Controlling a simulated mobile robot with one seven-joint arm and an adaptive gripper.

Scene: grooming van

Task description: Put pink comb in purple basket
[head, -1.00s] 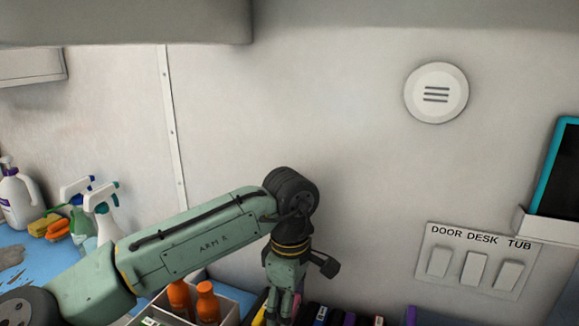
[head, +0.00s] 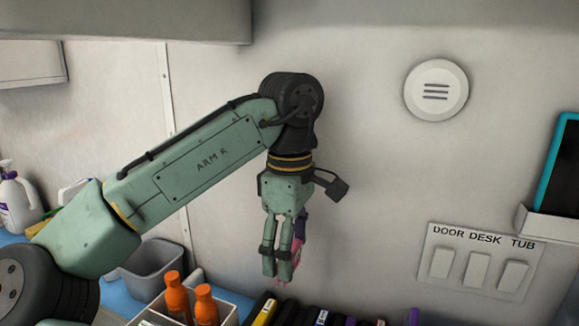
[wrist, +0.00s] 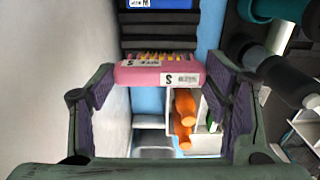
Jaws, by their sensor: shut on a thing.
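My gripper (head: 283,276) is shut on the pink comb (head: 298,250) and holds it up above the counter, near the wall. In the wrist view the pink comb (wrist: 160,76) spans the space between the fingertips. It carries white labels marked S, and yellowish teeth show along its far side. I cannot make out the purple basket for sure in either view. A small purple piece (head: 413,316) shows at the bottom edge of the head view, too cut off to name.
Below my gripper are a row of dark, labelled items (head: 320,314) and a yellow one (head: 265,310). To the left stand orange bottles (head: 175,296) in a white divided box, with a grey bin (head: 150,268) behind. A spray bottle (head: 17,200) stands far left. The wall is close behind.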

